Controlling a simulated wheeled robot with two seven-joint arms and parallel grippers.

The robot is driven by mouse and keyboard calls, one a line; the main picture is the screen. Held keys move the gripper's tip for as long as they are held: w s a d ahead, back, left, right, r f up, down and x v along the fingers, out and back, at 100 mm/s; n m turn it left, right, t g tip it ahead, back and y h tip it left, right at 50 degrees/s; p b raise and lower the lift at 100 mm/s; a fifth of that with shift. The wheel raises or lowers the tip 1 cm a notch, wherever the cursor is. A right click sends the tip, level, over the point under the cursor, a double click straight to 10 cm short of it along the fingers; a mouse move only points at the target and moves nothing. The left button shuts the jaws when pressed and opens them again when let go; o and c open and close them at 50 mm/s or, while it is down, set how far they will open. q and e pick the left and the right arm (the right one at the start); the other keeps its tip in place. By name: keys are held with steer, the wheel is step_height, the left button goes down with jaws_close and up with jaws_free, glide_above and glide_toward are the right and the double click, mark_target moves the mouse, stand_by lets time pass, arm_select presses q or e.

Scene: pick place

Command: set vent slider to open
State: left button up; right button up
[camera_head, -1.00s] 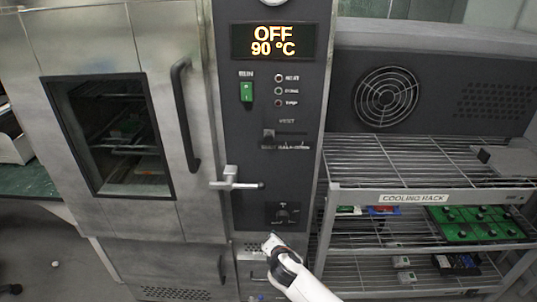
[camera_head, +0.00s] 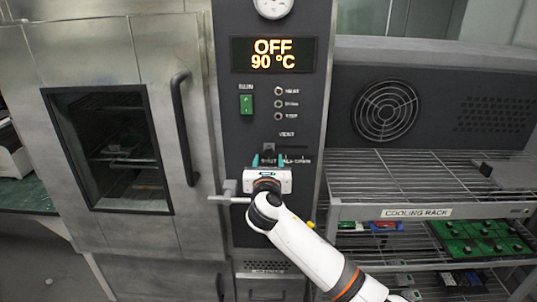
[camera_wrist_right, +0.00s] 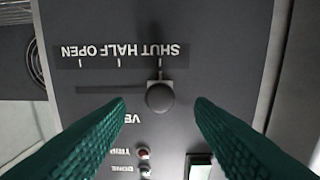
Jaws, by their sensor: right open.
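The vent slider knob (camera_head: 268,147) is a dark round knob at the left end of its slot, under the VENT label on the oven's control panel. In the right wrist view, which is upside down, the grey knob (camera_wrist_right: 160,97) lines up with the SHUT mark; the empty slot (camera_wrist_right: 105,90) runs past HALF towards OPEN. My right gripper (camera_head: 268,160) is in front of the panel just below the knob. Its teal fingers (camera_wrist_right: 159,108) are open, one either side of the knob, with visible gaps. My left gripper is out of view.
The display (camera_head: 274,54) reads OFF 90 °C. A green run switch (camera_head: 246,104) and indicator lamps sit above the slider. A metal latch handle (camera_head: 229,196) juts out beside my right wrist. The cooling rack (camera_head: 415,212) stands at the right.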

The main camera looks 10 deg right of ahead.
mark_target(269, 153)
steer(key=shift+x, duration=1.6)
steer(key=shift+d, duration=0.1)
jaws_close()
